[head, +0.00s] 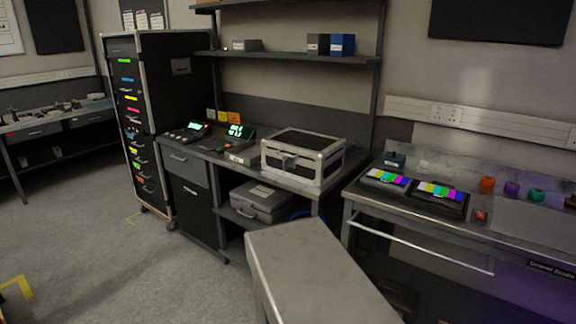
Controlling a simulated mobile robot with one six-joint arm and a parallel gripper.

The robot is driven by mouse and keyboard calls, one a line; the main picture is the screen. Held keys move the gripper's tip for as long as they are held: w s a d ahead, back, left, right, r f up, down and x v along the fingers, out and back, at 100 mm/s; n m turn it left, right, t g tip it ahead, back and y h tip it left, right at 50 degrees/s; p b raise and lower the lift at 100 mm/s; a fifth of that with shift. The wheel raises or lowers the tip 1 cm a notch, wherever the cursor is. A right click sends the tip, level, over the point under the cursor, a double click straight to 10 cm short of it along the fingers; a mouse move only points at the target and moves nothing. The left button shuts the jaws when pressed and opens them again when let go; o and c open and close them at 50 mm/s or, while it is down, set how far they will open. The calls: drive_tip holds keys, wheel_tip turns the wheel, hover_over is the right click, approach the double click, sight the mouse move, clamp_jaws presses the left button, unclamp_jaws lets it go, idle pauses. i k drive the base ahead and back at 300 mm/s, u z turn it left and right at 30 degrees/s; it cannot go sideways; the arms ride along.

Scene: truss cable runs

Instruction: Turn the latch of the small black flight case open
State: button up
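A small flight case (331,163) with a black top panel and silver metal edges stands on the dark workbench, near its right end. Its lid looks closed. A dark fitting that looks like the latch or handle (288,162) is on its front face; it is too small to tell which way it is turned. My gripper is not in view.
A grey case (262,201) sits on the shelf below. Lit devices (236,132) stand left of the flight case. A tall black drawer cabinet (172,95) is at left. A metal bench (520,236) with colour-striped devices (440,192) is at right.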

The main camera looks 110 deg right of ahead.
sight(286, 163)
drive_tip(key=u, duration=0.7)
drive_tip(key=k, duration=0.15)
drive_tip(key=z, duration=2.4)
drive_tip(key=i, duration=1)
drive_tip(key=z, duration=0.25)
